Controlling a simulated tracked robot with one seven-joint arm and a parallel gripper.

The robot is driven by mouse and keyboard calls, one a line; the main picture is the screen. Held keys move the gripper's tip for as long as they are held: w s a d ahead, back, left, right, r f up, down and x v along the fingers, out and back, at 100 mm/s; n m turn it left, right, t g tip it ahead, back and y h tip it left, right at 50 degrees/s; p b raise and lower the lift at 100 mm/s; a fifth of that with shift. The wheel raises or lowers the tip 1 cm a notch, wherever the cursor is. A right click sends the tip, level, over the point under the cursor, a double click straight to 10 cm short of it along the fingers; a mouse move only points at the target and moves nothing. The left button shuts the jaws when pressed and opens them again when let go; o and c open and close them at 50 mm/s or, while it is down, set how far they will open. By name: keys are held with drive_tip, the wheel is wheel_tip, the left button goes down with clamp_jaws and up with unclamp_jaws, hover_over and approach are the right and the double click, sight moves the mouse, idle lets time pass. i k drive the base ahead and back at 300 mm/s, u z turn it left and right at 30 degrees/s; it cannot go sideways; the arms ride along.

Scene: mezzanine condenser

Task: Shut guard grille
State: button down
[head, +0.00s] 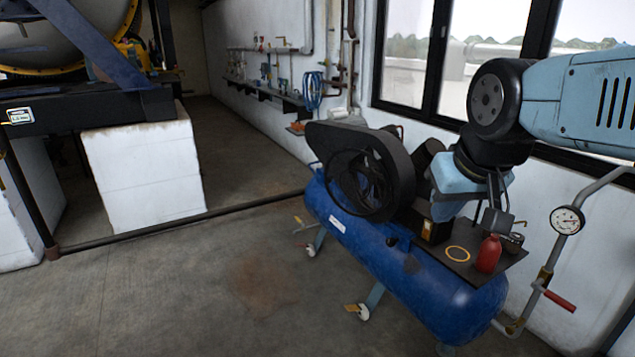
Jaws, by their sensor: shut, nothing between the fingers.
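The guard grille (358,186) is a dark round frame on the front of the black belt guard housing (395,160) of a blue compressor. Dark spokes or wheel parts show through it. The grille's ring seems to stand slightly off the housing at the left, but I cannot tell exactly how far it is open. My gripper (497,222) is to the right of the grille, above the compressor's rear deck. It points down, is shut, and is apart from the grille. My arm hides part of the machine behind it.
The blue tank (400,265) stands on small wheels. A red bottle (489,254) and a yellow ring (457,254) sit on its deck below my gripper. A pressure gauge (567,220) on a pipe stands at right. The floor at front left is open, crossed by a low pipe (180,221).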

sight(327, 180)
drive_tip(key=u, duration=0.1)
drive_tip(key=i, duration=1.5)
drive_tip(key=z, duration=0.45)
